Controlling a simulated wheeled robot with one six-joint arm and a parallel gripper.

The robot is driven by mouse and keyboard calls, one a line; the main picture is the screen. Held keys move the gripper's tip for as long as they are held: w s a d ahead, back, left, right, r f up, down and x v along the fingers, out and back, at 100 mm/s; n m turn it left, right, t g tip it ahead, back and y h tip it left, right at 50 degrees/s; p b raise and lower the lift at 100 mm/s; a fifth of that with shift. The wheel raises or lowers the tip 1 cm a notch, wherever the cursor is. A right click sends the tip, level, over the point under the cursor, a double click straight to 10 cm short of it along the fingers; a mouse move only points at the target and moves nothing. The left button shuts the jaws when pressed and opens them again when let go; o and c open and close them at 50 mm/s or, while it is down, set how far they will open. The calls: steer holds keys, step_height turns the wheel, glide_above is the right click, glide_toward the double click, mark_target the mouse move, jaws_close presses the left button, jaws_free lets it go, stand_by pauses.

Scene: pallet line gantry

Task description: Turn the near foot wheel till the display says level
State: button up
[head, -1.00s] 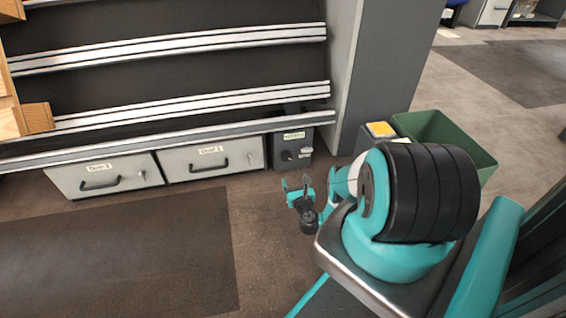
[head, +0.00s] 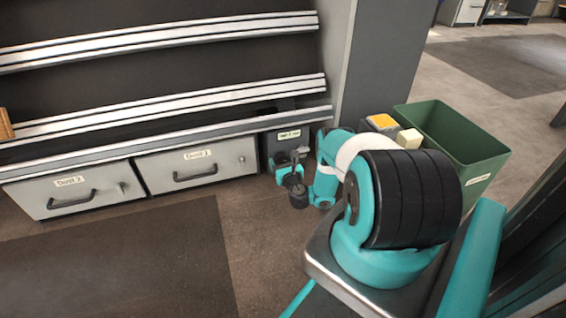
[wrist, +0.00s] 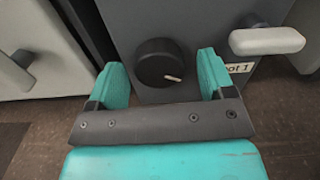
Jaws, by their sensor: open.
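The near foot wheel seems to be a round black knob (wrist: 160,62) with a white pointer mark, on the front of a dark grey box (wrist: 130,25). A partly hidden label on the box ends in "ot 1". My gripper (wrist: 161,66) is open, its two teal fingers on either side of the knob with visible gaps. In the head view my gripper (head: 291,160) is in front of the dark box (head: 272,147) and hides its knob. I cannot make out a level display in either view.
A pale lever handle (wrist: 267,40) sticks out right of the knob, close to the right finger. Two drawers (head: 70,194) (head: 191,167) are left of the box. A green bin (head: 458,140) and a yellow-topped unit (head: 382,121) stand at right. The floor in front is clear.

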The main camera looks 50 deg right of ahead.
steer(key=c, duration=0.9)
steer(key=shift+c, duration=0.2)
steer(key=shift+n, duration=0.3)
steer(key=n+p, duration=0.2)
steer(key=n, duration=0.2)
steer(key=shift+r, duration=0.15)
steer(key=n+p, duration=0.2)
steer(key=n, duration=0.2)
steer(key=shift+n, duration=0.4)
steer(key=n+p, duration=0.3)
steer(key=n, duration=0.4)
steer(key=n+p, duration=0.2)
steer(key=n, duration=0.2)
steer(key=shift+n, duration=0.3)
steer(key=shift+d+n+p, duration=0.1)
steer(key=shift+n+p, duration=0.5)
steer(key=shift+n, duration=0.9)
